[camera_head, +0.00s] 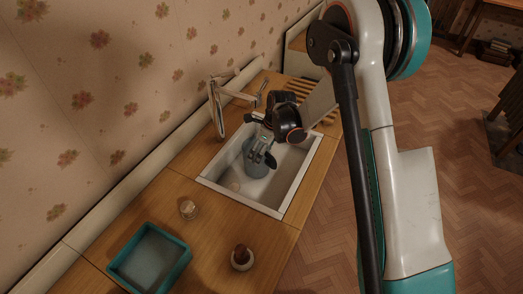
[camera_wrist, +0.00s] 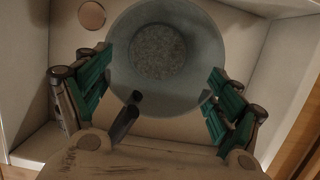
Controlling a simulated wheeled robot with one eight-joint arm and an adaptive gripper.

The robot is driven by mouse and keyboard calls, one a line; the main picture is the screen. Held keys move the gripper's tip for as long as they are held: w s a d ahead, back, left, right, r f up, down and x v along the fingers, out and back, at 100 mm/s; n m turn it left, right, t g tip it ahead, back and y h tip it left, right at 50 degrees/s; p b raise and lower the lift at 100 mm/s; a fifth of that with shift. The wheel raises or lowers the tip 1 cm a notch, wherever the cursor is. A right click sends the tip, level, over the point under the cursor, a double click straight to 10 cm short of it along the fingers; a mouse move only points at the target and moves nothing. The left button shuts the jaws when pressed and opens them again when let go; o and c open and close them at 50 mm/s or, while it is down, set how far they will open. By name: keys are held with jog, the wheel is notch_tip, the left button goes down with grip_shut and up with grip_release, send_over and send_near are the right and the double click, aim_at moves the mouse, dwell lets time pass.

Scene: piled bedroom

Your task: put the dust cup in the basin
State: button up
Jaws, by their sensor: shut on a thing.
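The dust cup (camera_head: 257,167) is a grey-blue round cup, inside the outline of the white basin (camera_head: 212,184) in the head view. In the wrist view the cup (camera_wrist: 122,76) shows from above, with a grainy grey-brown patch at its bottom. My gripper (camera_head: 263,150) reaches down over the basin and is shut on the cup. In the wrist view its green-padded fingers (camera_wrist: 160,78) stand on either side of the cup. Whether the cup touches the basin floor cannot be told.
A tall tap (camera_head: 217,110) stands at the basin's wall side. A teal tray (camera_head: 120,267), a small glass jar (camera_head: 187,209) and a small white pot with a brown top (camera_head: 242,257) stand on the wooden counter (camera_head: 208,243). A slatted drainer (camera_head: 286,84) lies beyond the basin.

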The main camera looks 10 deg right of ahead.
jog(key=shift+f, duration=0.15)
jog(key=o, duration=1.2)
